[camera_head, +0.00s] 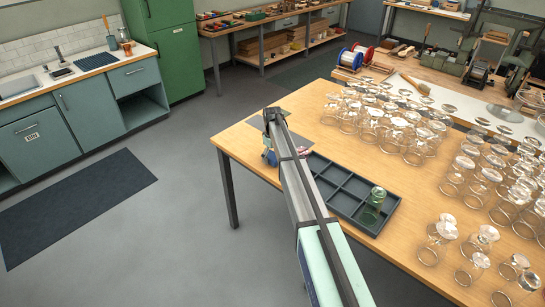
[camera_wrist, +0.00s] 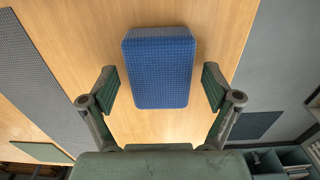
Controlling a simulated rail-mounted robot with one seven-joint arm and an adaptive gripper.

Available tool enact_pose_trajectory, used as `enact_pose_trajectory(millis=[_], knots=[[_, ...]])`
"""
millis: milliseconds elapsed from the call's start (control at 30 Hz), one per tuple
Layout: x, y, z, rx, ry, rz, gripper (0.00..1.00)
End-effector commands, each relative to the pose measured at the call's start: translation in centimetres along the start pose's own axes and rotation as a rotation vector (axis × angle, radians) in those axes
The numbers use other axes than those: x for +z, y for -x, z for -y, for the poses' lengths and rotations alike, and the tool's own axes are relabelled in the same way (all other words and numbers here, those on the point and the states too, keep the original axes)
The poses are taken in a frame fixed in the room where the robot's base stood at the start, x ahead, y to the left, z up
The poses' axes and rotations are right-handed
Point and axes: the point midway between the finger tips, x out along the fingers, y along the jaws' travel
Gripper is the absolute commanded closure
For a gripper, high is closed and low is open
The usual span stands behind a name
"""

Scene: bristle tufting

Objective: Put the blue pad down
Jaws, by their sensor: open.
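The blue pad (camera_wrist: 160,68) is a textured block with rounded corners. In the wrist view it lies on the wooden table near the table's edge. My gripper (camera_wrist: 160,88) is open, with one finger on each side of the pad's near part and a visible gap on both sides. In the head view a small blue part of the pad (camera_head: 270,157) shows at the table's left edge. My arm hides most of the gripper and the area around it there.
Many clear glasses (camera_head: 400,125) crowd the table's right side. A grey mat (camera_wrist: 40,75) lies left of the pad.

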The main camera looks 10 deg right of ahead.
Motion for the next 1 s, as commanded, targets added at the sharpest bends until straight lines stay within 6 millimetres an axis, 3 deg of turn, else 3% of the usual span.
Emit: enact_pose_trajectory(millis=[267,700,1000], knots=[[0.0,1.6,0.0,0.002,0.000,-0.002,0.12],[-0.1,9.6,0.0,0.002,0.000,-0.002,0.12],[0.0,12.2,0.0,0.000,0.000,-0.001,0.12]])
